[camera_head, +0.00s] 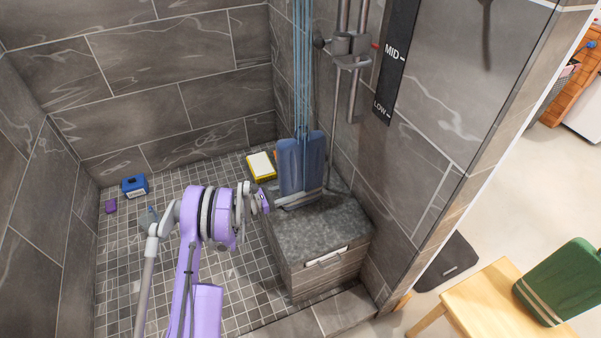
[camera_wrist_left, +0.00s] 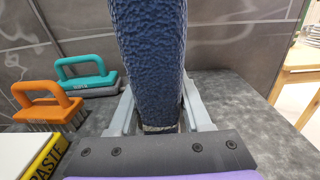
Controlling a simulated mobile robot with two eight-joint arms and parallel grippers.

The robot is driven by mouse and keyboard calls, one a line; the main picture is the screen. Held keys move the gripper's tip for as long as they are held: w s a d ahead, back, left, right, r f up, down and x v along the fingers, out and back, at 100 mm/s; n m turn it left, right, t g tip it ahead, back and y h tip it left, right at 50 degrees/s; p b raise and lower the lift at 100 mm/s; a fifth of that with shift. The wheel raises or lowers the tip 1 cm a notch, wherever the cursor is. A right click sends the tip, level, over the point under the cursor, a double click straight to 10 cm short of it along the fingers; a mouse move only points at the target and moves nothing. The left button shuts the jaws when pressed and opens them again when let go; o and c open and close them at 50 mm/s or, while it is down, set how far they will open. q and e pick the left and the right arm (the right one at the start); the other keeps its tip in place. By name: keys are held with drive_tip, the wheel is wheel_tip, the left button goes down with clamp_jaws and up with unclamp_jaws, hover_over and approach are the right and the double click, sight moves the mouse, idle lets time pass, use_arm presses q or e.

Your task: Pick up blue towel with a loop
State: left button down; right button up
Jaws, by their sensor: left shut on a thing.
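The blue towel (camera_head: 302,165) stands upright over the grey stone bench in the shower. Thin light-blue strands (camera_head: 303,70) rise from its top, out of the picture. My left gripper (camera_head: 298,199) is shut on the towel's lower part, low over the bench top. In the left wrist view the folded towel (camera_wrist_left: 150,50) fills the middle, between the two grey fingers of my left gripper (camera_wrist_left: 160,112). The towel's upper end is cut off there. I cannot tell whether its bottom touches the bench.
The bench (camera_head: 325,225) stands against the tiled wall with a shower rail (camera_head: 354,60). A yellow-and-white box (camera_head: 261,166) is behind it; a blue box (camera_head: 134,186) lies left. Orange (camera_wrist_left: 48,105) and teal (camera_wrist_left: 88,75) brushes are close by. A green towel (camera_head: 562,280) is on a wooden stool (camera_head: 490,305).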

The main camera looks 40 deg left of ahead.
sight(293, 170)
use_arm(q)
drive_tip(key=shift+r, duration=0.1)
wheel_tip(293, 170, up, 10)
drive_tip(key=p, duration=0.2)
drive_tip(key=shift+p, duration=0.35)
drive_tip(key=shift+s, duration=0.1)
idle(0.5)
